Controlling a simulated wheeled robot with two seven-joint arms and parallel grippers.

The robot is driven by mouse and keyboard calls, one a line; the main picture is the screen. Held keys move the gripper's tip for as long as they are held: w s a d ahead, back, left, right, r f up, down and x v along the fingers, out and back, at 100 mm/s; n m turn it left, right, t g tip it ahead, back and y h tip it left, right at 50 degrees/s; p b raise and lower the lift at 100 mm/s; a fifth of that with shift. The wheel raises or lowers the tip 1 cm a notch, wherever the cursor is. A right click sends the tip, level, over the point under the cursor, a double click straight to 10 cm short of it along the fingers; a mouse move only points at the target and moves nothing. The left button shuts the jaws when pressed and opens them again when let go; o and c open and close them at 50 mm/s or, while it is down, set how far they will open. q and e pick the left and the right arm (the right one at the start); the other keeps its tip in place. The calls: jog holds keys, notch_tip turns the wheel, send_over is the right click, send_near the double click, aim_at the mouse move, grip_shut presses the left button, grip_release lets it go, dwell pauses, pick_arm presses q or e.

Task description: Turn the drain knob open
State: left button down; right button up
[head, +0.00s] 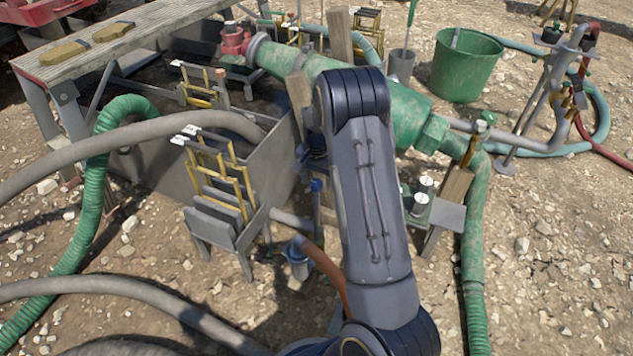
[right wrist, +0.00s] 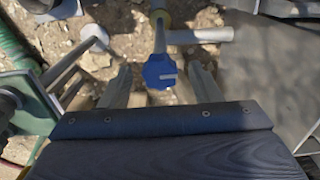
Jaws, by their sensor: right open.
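The drain knob (right wrist: 160,74) is blue with a pale mark, on a grey pipe fitting. In the right wrist view it shows between the two fingers of my right gripper (right wrist: 160,69). The fingers are apart, one on each side, with gaps to the knob; whether any part touches is not clear. In the head view a blue knob (head: 316,185) shows on a thin upright stem beside the tank, just left of my right arm. The arm hides most of my right gripper there. My left gripper is not in view.
The grey metal tank (head: 270,160) stands left of my right arm, with yellow-framed brackets (head: 222,180) on its side. A mottled green pipe (head: 410,110) runs behind the arm. A green bucket (head: 466,68) stands at the back. Hoses cross the stony ground on both sides.

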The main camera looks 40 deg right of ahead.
jog(key=shift+c, duration=0.5)
jog(key=c, duration=0.9)
jog(key=shift+r, duration=0.1)
jog(key=n+p, duration=0.2)
jog(key=n, duration=0.1)
jog(key=shift+r, duration=0.1)
jog(key=n+p, duration=0.2)
jog(key=n, duration=0.3)
jog(key=n+p, duration=0.2)
jog(key=n, duration=0.3)
jog(key=shift+n+p, duration=0.7)
jog(key=shift+n, duration=1.8)
